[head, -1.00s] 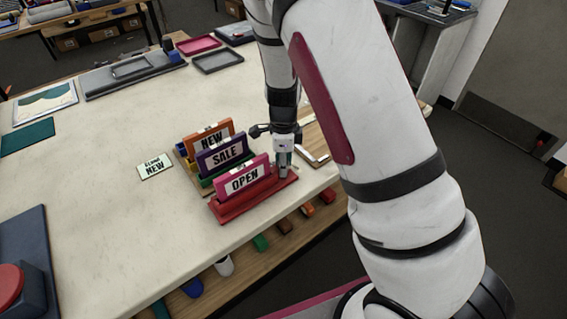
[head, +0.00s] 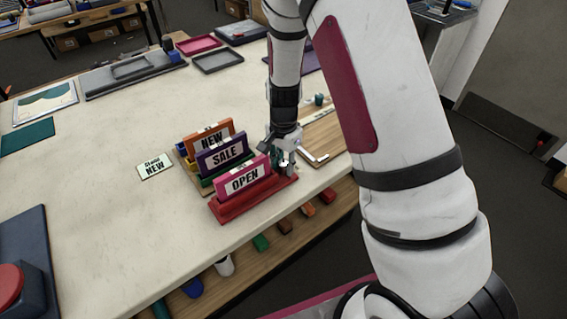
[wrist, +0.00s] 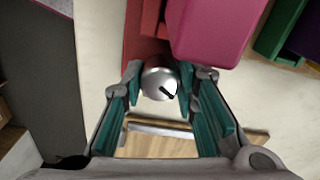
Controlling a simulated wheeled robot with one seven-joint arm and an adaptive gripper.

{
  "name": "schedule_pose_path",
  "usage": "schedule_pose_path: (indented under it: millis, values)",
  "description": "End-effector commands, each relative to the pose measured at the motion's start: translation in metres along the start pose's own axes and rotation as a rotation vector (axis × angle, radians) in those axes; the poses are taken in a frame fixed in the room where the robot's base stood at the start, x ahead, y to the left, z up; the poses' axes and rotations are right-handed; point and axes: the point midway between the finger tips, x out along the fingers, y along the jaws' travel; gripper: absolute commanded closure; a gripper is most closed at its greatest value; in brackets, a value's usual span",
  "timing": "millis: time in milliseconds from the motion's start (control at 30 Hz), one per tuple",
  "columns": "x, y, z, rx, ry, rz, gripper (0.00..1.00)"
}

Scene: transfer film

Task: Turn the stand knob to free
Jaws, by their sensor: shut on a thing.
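The red stand (head: 232,209) holds the pink OPEN sign (head: 243,180) near the table's front edge. In the wrist view, the stand's silver knob (wrist: 159,82) is round, with a dark pointer mark toward the lower right. My gripper (wrist: 158,84) has its teal-padded fingers on both sides of the knob, shut on it. In the head view, my gripper (head: 283,160) is at the right end of the red stand, and the knob is mostly hidden there. The pink sign block (wrist: 212,30) is just above the fingers in the wrist view.
The purple SALE sign (head: 222,154) and orange NEW sign (head: 208,136) stand close behind. A small card (head: 155,166) lies to their left. A wooden board (head: 325,135) lies right of my gripper. The table's left middle is clear.

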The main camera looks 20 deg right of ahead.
Motion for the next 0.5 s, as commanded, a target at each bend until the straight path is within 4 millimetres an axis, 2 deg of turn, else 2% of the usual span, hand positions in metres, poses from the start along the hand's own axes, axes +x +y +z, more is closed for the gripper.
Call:
schedule_pose_path:
  millis: [200,500]
  values:
    - [-0.0005,-0.0003,-0.0004,-0.119,0.0,-0.001,1.0]
    - [-0.0005,-0.0003,-0.0004,-0.196,0.001,-0.001,1.0]
